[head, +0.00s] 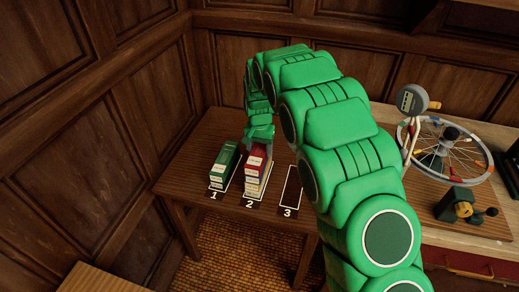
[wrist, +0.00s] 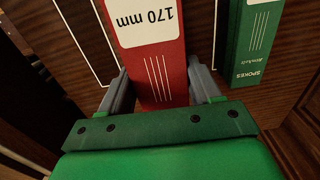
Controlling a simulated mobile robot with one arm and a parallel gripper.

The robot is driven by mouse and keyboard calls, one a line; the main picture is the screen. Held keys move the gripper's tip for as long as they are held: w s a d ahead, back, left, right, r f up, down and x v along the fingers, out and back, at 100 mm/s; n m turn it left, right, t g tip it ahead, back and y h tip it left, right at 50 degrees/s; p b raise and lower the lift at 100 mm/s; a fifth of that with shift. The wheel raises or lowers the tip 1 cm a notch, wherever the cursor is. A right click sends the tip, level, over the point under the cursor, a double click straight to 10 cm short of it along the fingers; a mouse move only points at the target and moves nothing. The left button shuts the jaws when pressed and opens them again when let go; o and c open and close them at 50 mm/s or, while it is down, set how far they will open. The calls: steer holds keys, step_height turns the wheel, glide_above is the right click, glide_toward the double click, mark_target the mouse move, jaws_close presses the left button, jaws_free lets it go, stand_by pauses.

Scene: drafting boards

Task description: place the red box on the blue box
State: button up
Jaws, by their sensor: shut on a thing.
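The red box (head: 257,151) is at the top of the stack at mark 2 on the brown table in the head view. It also shows in the wrist view (wrist: 168,72), with a white "170 mm" label. My gripper (head: 261,145) points down and is shut on the red box; its grey fingers (wrist: 162,88) lie along both sides. A narrow strip of the blue box (head: 265,171) shows beneath the red box. The red box looks aligned over it; I cannot tell whether they touch. The wrist view does not show the blue box.
A green box (head: 226,156) tops the stack at mark 1, close to my gripper; it also shows in the wrist view (wrist: 252,45). The outlined spot 3 (head: 291,187) is empty. Panelled walls are behind and left.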

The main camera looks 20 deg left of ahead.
mark_target(259, 149)
steer(key=o, duration=1.2)
steer(key=shift+r, duration=0.1)
step_height(259, 149, up, 12)
steer(key=f, duration=0.1)
steer(key=s+d+r, duration=0.3)
steer(key=d+r, duration=0.1)
steer(key=d, duration=0.3)
steer(key=s+d+r, duration=0.3)
steer(key=d+r, duration=0.1)
steer(key=d, duration=0.3)
steer(key=s+d+r, duration=0.4)
steer(key=s+d, duration=0.7)
steer(key=shift+g, duration=0.9)
steer(key=s+d, duration=0.3)
steer(key=s, duration=0.6)
steer(key=s+d+f, duration=0.1)
steer(key=s+d, duration=0.2)
steer(key=s, duration=0.5)
steer(key=s+d, duration=0.4)
steer(key=s, duration=0.5)
steer(key=shift+s+f, duration=0.25)
steer(key=shift+s, duration=0.05)
